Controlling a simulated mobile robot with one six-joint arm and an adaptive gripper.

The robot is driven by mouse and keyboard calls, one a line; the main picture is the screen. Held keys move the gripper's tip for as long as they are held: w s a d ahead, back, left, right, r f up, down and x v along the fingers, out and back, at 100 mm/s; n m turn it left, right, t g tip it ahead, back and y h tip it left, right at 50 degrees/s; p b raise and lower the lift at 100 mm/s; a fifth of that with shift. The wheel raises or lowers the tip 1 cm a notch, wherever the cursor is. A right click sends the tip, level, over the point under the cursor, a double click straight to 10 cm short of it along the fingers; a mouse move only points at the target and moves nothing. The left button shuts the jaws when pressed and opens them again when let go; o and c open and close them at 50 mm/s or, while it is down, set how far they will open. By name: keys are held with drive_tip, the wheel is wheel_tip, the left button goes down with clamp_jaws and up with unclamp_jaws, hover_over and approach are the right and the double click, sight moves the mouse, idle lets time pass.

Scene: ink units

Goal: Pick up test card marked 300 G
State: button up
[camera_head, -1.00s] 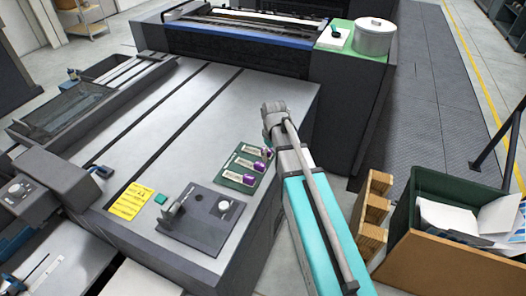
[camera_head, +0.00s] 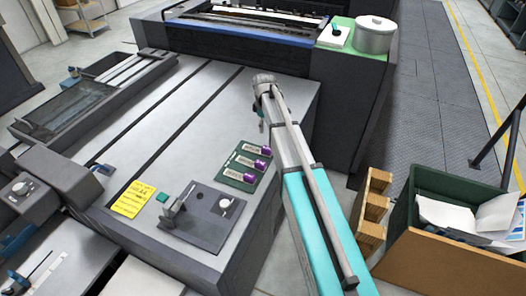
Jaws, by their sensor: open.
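Three small pale test cards with purple ends lie in a row on a dark green mat (camera_head: 232,176) on the grey table. The far card (camera_head: 252,148), the middle card (camera_head: 245,161) and the near card (camera_head: 235,175) are all in sight. Their markings are too small to read, so I cannot tell which is 300 G. My gripper (camera_head: 261,124) is open, beyond the far card and apart from the cards. Its fingers are small and partly hidden by the wrist.
A dark plate with a clamp and a round knob (camera_head: 225,207) stands nearer on the table. A yellow note (camera_head: 133,199) and a teal block (camera_head: 162,197) lie left of it. The table's middle is clear. A green bin (camera_head: 425,190) stands at right.

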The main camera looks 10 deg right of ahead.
sight(264, 147)
drive_tip(key=shift+f+b, duration=4.25)
drive_tip(key=shift+f, duration=0.15)
wheel_tip(264, 147, down, 5)
drive_tip(key=b, duration=0.5)
drive_tip(key=shift+w, duration=0.1)
clamp_jaws()
drive_tip(key=shift+r, duration=0.2)
